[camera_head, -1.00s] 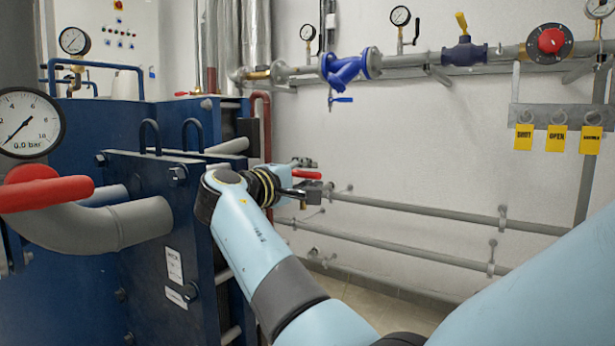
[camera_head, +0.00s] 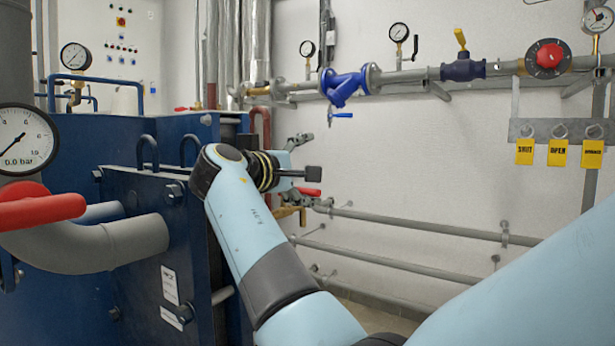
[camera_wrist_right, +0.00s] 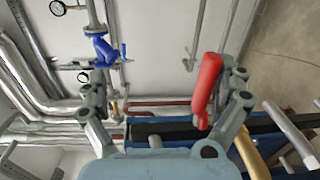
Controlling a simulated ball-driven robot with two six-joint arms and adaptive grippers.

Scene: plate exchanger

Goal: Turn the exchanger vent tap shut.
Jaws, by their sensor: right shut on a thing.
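The vent tap has a red lever (camera_head: 309,192) and a brass body (camera_head: 285,212), beside the blue plate exchanger (camera_head: 130,220). In the head view the lever points right, roughly level. My right gripper (camera_head: 302,162) is at the tap, partly hidden by its own wrist. In the right wrist view the red lever (camera_wrist_right: 207,88) stands between the fingers of my right gripper (camera_wrist_right: 165,85), close along the right finger. The left finger looks apart from it, but the contact is hard to judge. The brass part (camera_wrist_right: 250,155) shows below right. My left gripper is out of view.
Grey pipes (camera_head: 430,226) run along the wall right of the tap. A large red handle (camera_head: 40,210) and a gauge (camera_head: 22,140) are at the near left. A blue strainer (camera_head: 345,86) and yellow tags (camera_head: 558,152) are on the wall. Open space lies before the wall.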

